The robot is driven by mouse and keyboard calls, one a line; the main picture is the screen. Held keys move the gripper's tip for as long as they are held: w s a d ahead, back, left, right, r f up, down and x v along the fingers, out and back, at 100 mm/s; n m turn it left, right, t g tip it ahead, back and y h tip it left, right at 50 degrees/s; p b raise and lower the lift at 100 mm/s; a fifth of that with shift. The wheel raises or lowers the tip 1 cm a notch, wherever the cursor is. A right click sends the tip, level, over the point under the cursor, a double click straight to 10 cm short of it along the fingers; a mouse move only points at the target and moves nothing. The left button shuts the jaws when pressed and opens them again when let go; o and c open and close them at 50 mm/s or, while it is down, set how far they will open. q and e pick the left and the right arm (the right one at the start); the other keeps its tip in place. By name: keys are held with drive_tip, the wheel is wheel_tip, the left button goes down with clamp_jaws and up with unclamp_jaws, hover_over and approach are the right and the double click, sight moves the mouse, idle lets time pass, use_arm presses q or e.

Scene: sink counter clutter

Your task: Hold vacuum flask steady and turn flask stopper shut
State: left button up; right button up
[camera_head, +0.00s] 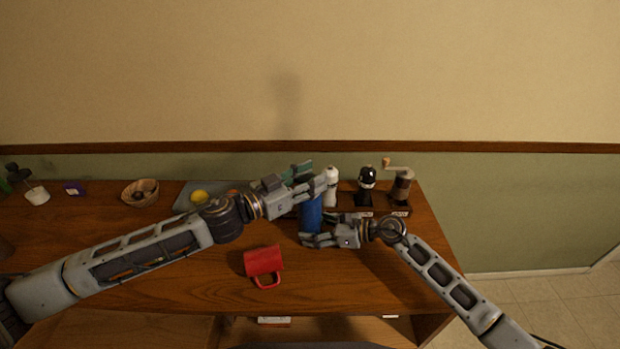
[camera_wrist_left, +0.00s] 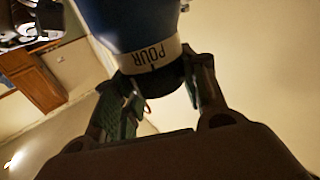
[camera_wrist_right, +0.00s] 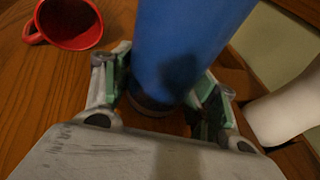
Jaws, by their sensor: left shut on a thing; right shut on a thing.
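The blue vacuum flask (camera_head: 311,215) stands upright on the wooden counter, between my two grippers. My left gripper (camera_head: 312,178) is at its top, shut on the dark flask stopper (camera_wrist_left: 168,78). In the left wrist view a pale collar (camera_wrist_left: 150,62) marked "POUR" sits beside the stopper, against the blue body (camera_wrist_left: 125,20). My right gripper (camera_head: 317,231) is shut on the lower part of the flask. The right wrist view shows its fingers on either side of the blue body (camera_wrist_right: 185,40). The left hand hides the stopper in the head view.
A red mug (camera_head: 263,262) lies in front of the flask, to the left. A white bottle (camera_head: 331,188) stands close behind it. A black-topped grinder (camera_head: 366,185) and a hand-cranked mill (camera_head: 401,188) stand to the right. A basket (camera_head: 140,192) is at the back left.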

use_arm(q)
drive_tip(key=shift+s+d+n+t+y, duration=0.1)
drive_tip(key=shift+n+t+y, duration=0.8)
drive_tip(key=shift+n+t, duration=0.15)
drive_tip(key=shift+n+t+y, duration=1.65)
drive_tip(key=shift+y, duration=0.65)
drive_tip(key=shift+a+n+t+y, duration=0.15)
drive_tip(key=shift+n+t+y, duration=0.35)
drive_tip(key=shift+n+y, duration=0.85)
drive_tip(key=shift+a+n+t+y, duration=0.1)
drive_tip(key=shift+n+t+y, duration=0.55)
drive_tip(key=shift+y, duration=1.2)
drive_tip(key=o, duration=1.1)
drive_tip(key=shift+c, duration=0.2)
drive_tip(key=s+a, duration=0.1)
drive_tip(key=s, duration=1)
drive_tip(key=shift+s, duration=0.35)
drive_tip(key=shift+a, duration=0.1)
